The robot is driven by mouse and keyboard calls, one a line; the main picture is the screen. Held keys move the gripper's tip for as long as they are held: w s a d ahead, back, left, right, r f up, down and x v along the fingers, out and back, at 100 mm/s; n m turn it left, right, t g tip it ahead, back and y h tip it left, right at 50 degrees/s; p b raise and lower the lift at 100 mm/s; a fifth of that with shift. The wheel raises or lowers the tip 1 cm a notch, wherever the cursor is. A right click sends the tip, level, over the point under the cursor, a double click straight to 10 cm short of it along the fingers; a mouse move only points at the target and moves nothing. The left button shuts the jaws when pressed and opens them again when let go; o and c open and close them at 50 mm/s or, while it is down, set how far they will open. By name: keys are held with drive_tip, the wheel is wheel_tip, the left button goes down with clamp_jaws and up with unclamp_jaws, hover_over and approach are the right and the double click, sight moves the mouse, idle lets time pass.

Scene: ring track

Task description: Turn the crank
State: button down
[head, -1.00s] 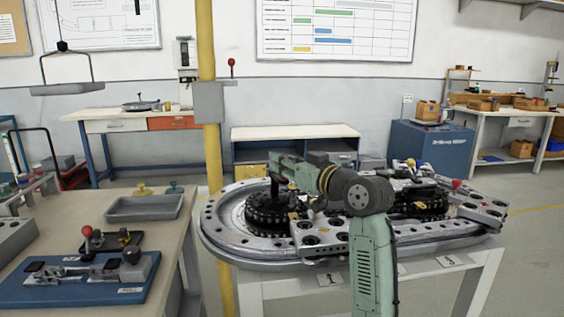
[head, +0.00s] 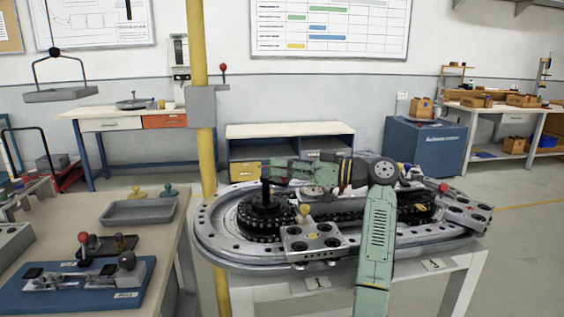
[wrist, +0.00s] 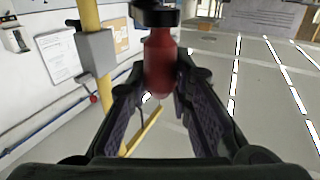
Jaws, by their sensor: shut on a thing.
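The ring track (head: 215,245) is an oval metal table-top unit with a dark chain around toothed sprockets. At its left end is a black sprocket (head: 258,226) with a black hub. My gripper (head: 266,178) is above this sprocket, seen side-on and partly hidden by its own links. In the wrist view a red crank handle (wrist: 160,65) with a black end stands between the fingers of my gripper (wrist: 160,85), which are shut on it. The crank's arm is not clearly visible.
A perforated carrier plate (head: 312,243) sits on the track's front side, and another (head: 465,213) at its right end. A yellow post (head: 205,150) stands close behind left. A bench (head: 100,212) with a blue fixture (head: 85,285) is at the left.

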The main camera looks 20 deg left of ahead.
drive_tip(key=shift+w+g, duration=0.1)
drive_tip(key=shift+g, duration=0.2)
drive_tip(key=c, duration=1.4)
unclamp_jaws()
drive_tip(key=d, duration=1.2)
drive_tip(key=shift+w, duration=0.2)
drive_tip(key=shift+f, duration=0.1)
